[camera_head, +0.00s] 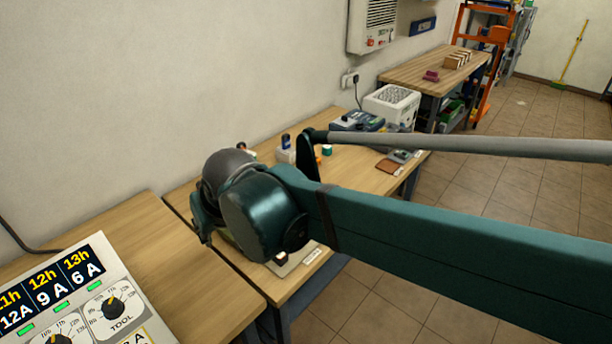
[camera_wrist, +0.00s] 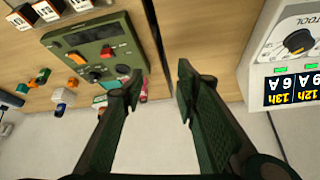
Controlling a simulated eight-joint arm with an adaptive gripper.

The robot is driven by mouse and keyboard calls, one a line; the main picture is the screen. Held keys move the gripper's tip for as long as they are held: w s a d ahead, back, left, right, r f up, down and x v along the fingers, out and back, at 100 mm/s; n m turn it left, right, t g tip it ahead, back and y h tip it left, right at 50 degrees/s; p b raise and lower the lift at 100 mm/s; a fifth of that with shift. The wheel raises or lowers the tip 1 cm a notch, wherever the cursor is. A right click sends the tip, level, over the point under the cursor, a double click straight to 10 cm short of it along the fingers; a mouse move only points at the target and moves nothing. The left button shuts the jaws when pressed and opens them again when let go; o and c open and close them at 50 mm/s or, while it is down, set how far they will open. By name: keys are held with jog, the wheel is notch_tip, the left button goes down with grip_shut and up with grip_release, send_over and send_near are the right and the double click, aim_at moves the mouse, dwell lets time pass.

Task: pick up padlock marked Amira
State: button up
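My gripper (camera_wrist: 158,82) is open and empty in the wrist view, its two dark green fingers apart over a wooden bench top. No name Amira is readable in either view, so I cannot tell which thing is that padlock. A small red thing (camera_wrist: 143,90) shows just beside the left finger, partly hidden by it. Small orange, blue and white things (camera_wrist: 66,95) sit at the left of the wrist view, too small to identify.
A green control box (camera_wrist: 88,52) with a red switch and knobs lies left of the fingers. A white panel marked TOOL (camera_head: 108,300) stands at the near left.

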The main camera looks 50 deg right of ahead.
jog(key=w+d+m+g+h+p, duration=0.1)
jog(key=w+d+m+p, duration=0.25)
jog(key=w+d, duration=0.45)
jog(key=w+d+m+g+h+p, duration=0.15)
jog(key=w+d+m, duration=0.25)
jog(key=d, duration=0.8)
jog(key=w+d+f+m+g+p, duration=0.1)
jog(key=d+f+m+g+p, duration=0.1)
jog(key=d, duration=1)
jog(key=d+f+m+g+p, duration=0.2)
jog(key=d+f+m+p, duration=0.2)
jog(key=d+f, duration=0.5)
jog(key=d+m, duration=0.1)
jog(key=d, duration=0.2)
jog(key=shift+w+d+f+m+h, duration=0.25)
jog(key=shift+w+d+m+h, duration=0.1)
jog(key=shift+w, duration=0.05)
jog(key=shift+f, duration=0.15)
jog(key=shift+x, duration=1.15)
